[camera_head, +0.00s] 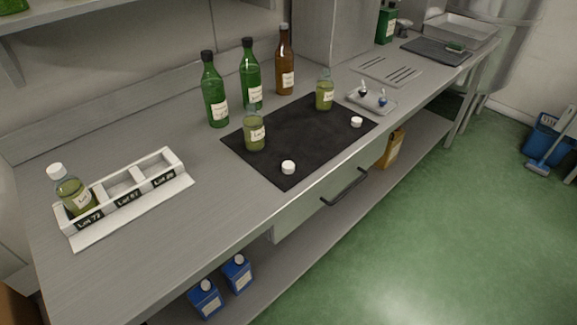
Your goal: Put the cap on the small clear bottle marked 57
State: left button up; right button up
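Two small clear bottles with yellow-green liquid stand uncapped on the black mat (318,137). One is the nearer bottle (255,134); the other is the farther bottle (324,94) at the mat's back right. Their labels are too small to read, so I cannot tell which is marked 57. One white cap (288,167) lies near the mat's front edge. Another white cap (356,122) lies near its right corner. A third small bottle (72,193), with a white cap on, stands in the left compartment of the white rack (137,222). Neither gripper is in view.
The rack's other two compartments are empty. Two green bottles (214,95) (250,80) and a brown bottle (285,65) stand behind the mat. A small tray (366,105) with small items sits right of it. The counter between rack and mat is clear.

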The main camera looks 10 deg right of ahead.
aim_at(252, 121)
jog(key=l+u, duration=0.1)
jog(key=u, duration=0.6)
jog(key=l+u, duration=0.3)
jog(key=l, duration=0.15)
jog(key=k+l+u, duration=0.1)
jog(key=l+u, duration=0.25)
jog(key=k+l+u, duration=0.15)
jog(key=l+u, duration=0.15)
jog(key=l, duration=0.25)
jog(key=k+l, duration=0.1)
jog(key=l, duration=0.2)
jog(key=k+l, duration=0.15)
jog(key=l, duration=0.2)
jog(key=k+l+u, duration=0.1)
jog(key=l, duration=0.2)
